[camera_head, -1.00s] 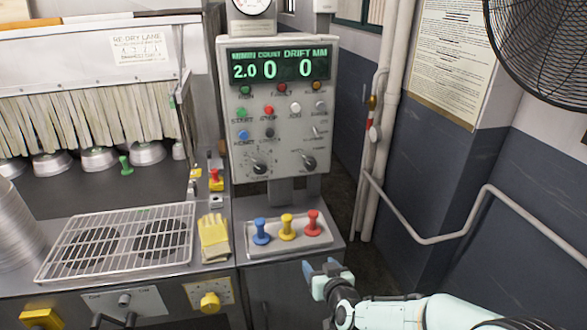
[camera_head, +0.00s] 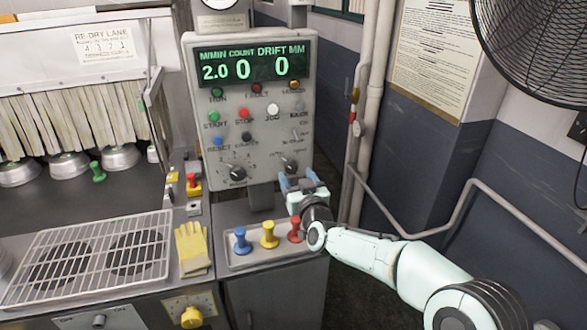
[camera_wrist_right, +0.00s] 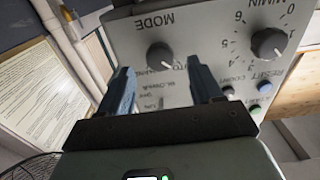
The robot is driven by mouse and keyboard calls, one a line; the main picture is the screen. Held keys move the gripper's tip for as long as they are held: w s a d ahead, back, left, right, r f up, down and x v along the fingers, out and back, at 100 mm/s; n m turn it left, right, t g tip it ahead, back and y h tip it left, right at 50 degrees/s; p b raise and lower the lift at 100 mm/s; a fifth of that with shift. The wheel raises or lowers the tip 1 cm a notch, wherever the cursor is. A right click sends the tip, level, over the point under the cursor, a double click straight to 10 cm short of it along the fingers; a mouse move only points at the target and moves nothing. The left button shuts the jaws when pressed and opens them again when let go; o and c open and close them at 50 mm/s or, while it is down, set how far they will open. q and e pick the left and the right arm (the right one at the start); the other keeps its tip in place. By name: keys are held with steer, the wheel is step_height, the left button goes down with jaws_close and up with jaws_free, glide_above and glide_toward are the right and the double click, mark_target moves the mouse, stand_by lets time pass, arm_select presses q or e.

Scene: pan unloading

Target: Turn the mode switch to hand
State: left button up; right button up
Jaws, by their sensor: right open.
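The mode switch (camera_head: 290,167) is a dark round knob at the lower right of the grey control panel (camera_head: 203,105). In the right wrist view the panel is upside down, and the mode switch (camera_wrist_right: 160,56) shows beside the word MODE. My right gripper (camera_head: 297,181) is just below the knob. In the wrist view my right gripper (camera_wrist_right: 160,74) is open and empty, its blue fingers apart and the knob in line with the gap between them. They do not visibly grip it. I cannot tell which setting the knob points to. My left gripper is not in view.
A second knob (camera_head: 237,173) sits left of the mode switch, with several coloured buttons above. Below is a tray (camera_head: 240,265) with blue (camera_head: 240,241), yellow (camera_head: 269,236) and red (camera_head: 296,230) pegs. A pipe rail (camera_head: 420,237) runs along the right wall.

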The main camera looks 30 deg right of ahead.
mark_target(292, 169)
steer(key=shift+p+x, duration=0.3)
steer(key=shift+x, duration=1.35)
steer(key=c, duration=1.1)
steer(key=shift+o, duration=0.2)
